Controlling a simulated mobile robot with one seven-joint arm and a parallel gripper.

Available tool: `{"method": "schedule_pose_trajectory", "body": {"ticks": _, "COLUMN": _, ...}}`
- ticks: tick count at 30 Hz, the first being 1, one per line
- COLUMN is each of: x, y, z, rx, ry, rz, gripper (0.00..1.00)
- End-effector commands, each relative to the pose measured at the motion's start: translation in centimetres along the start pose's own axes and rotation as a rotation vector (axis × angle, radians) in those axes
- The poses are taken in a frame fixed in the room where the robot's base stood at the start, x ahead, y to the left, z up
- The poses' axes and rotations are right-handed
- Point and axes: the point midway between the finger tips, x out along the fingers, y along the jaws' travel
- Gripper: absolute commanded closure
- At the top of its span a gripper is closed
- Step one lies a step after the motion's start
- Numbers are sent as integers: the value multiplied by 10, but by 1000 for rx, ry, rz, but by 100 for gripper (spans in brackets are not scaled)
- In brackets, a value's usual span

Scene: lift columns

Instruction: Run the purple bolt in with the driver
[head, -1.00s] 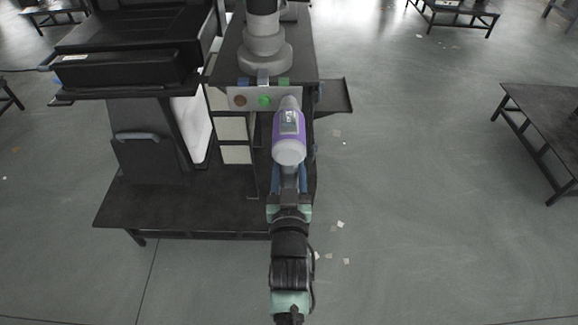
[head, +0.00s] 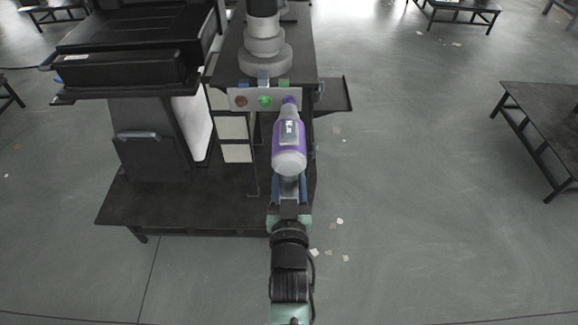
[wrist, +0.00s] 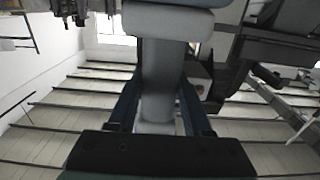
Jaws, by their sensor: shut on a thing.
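The driver (head: 289,160), purple and grey with a label on its top, is held in my gripper (head: 289,186) with its nose pointing away toward the panel. My gripper's blue fingers are shut around its grey handle, which fills the wrist view (wrist: 160,80) between the two fingers. The purple bolt (head: 289,99) shows just beyond the driver's nose, at the right end of the light upright panel (head: 251,95). Nose and bolt are lined up in the head view; I cannot tell whether they touch. The bolt's shank is hidden.
A green bolt (head: 265,101) and a brown bolt (head: 240,102) sit left on the same panel. A grey column (head: 264,50) stands behind it. A black machine (head: 125,70) is at the left. Open floor lies right, up to a dark table (head: 545,120).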

Motion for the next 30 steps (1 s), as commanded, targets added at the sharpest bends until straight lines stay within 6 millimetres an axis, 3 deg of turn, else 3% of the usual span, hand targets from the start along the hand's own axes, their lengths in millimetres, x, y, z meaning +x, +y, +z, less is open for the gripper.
{"method": "schedule_pose_trajectory", "body": {"ticks": 1, "x": -2, "y": 0, "z": -7, "rx": 0, "ry": 13, "rz": 0, "gripper": 100}}
{"method": "schedule_pose_trajectory", "body": {"ticks": 12, "x": -20, "y": 0, "z": -6, "rx": 0, "ry": 13, "rz": 0, "gripper": 100}}
{"method": "schedule_pose_trajectory", "body": {"ticks": 30, "x": -32, "y": 0, "z": -6, "rx": 0, "ry": 11, "rz": 0, "gripper": 100}}
